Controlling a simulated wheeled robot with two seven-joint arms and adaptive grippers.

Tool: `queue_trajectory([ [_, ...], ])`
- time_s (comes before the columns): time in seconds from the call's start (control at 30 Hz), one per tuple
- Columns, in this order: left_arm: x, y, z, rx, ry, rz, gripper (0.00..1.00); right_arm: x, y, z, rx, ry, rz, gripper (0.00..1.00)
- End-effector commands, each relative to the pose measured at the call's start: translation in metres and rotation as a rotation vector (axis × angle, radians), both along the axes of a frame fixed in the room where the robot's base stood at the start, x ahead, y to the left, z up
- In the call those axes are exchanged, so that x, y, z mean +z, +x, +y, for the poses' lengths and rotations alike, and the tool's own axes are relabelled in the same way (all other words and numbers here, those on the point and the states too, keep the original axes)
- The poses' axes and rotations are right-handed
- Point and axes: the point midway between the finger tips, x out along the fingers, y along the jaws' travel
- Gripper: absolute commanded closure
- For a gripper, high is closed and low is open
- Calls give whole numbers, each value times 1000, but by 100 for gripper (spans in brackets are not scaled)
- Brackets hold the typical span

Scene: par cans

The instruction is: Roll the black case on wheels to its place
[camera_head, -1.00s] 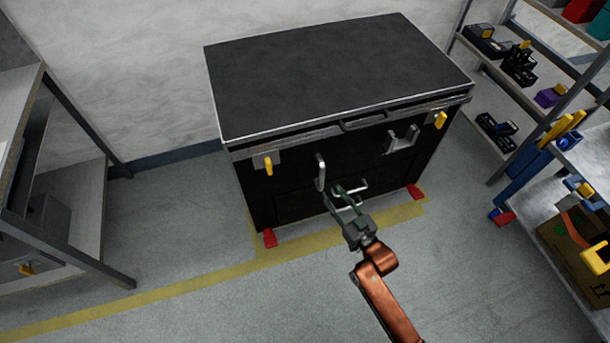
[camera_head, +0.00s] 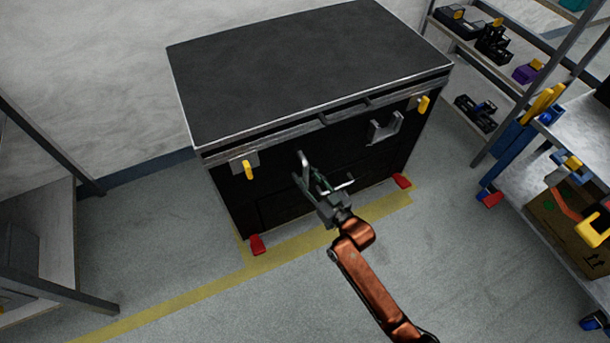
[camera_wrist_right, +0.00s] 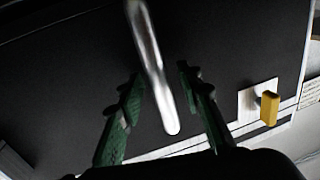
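The black case (camera_head: 300,65) stands upright against the wall, its lid closed. Red caster pedals (camera_head: 258,244) show at its lower front corners, along the yellow floor tape. My right gripper (camera_head: 322,182) is at the case's front, by the left metal handle (camera_head: 303,165). In the right wrist view, the handle bar (camera_wrist_right: 152,70) lies between the two green fingers of the right gripper (camera_wrist_right: 160,80). The fingers are spread, with gaps on both sides of the bar. A second metal handle (camera_head: 385,128) on the right is free. My left gripper is out of view.
A shelf rack (camera_head: 470,55) with tools stands close to the case's right. A blue-posted cart (camera_head: 570,140) with a cardboard box is at the right edge. A metal shelf unit (camera_head: 60,240) is at left. The floor (camera_head: 230,315) in front is clear.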

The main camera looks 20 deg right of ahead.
Motion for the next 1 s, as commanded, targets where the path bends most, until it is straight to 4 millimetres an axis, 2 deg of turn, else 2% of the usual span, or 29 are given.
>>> queue_trajectory([
  [0.07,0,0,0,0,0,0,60,0,0,0,0,0,0,67],
  [0.53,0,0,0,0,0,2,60,-1,0,0,0,0,1,99],
  [1.0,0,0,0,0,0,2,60,-1,-1,0,0,0,1,100],
])
